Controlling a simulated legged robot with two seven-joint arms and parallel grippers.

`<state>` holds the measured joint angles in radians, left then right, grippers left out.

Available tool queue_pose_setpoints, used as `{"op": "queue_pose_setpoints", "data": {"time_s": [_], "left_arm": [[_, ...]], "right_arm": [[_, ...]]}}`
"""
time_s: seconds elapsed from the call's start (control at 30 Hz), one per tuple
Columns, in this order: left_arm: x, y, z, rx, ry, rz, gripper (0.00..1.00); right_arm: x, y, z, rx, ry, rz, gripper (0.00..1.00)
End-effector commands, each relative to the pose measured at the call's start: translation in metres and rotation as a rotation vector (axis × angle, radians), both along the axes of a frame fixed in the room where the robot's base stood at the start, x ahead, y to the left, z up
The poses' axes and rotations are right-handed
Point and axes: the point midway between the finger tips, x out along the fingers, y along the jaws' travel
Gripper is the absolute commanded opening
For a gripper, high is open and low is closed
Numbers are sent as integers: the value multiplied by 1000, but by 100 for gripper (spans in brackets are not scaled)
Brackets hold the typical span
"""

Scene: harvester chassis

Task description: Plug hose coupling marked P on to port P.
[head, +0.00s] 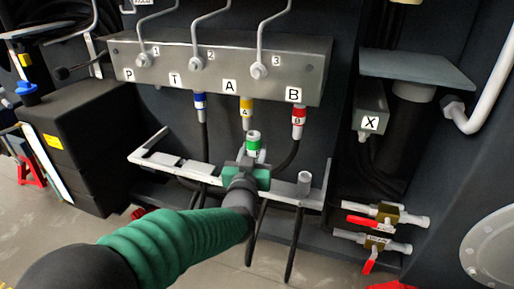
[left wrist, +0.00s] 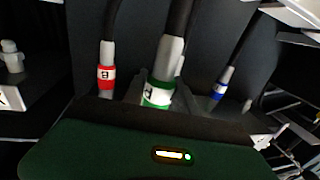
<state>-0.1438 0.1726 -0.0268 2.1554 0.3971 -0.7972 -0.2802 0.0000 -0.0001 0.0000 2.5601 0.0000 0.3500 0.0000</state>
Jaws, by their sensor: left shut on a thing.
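The hose coupling marked P has a green band; in the head view the coupling (head: 254,142) stands roughly upright below the valve block. My left gripper (head: 252,168) is shut on it, and the jaws hide its lower part. In the left wrist view the coupling (left wrist: 160,90) shows its green band and part of a letter. The valve block (head: 220,68) carries the labels P, T, A and B. Port P lies below the P label (head: 129,74) at the block's left end; no coupling shows there. The held coupling is below and right of it, apart from the block. My right gripper is not seen.
Blue (head: 200,100), yellow (head: 246,108) and red (head: 299,116) couplings sit under T, A and B, with hoses hanging down. A grey rail (head: 165,161) runs below the block. A black box (head: 80,145) stands at left; red-handled valves (head: 372,220) are at lower right.

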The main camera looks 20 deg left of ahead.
Motion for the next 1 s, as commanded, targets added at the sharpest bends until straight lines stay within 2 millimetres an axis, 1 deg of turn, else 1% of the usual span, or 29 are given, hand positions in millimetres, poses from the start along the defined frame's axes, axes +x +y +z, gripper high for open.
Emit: {"op": "queue_pose_setpoints", "data": {"time_s": [0.03,0.23,0.33,0.57,0.67,1.0], "left_arm": [[-6,0,5,1,-4,0,0],[-27,1,11,1,-4,0,0],[-30,1,11,1,-4,0,0],[-30,2,10,0,-3,0,0],[-29,10,9,1,-5,1,0],[-28,55,8,2,-5,2,0]], "right_arm": [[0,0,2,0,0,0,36],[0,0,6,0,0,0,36],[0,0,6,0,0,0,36],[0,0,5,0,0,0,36],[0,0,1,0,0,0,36],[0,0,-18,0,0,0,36]]}}
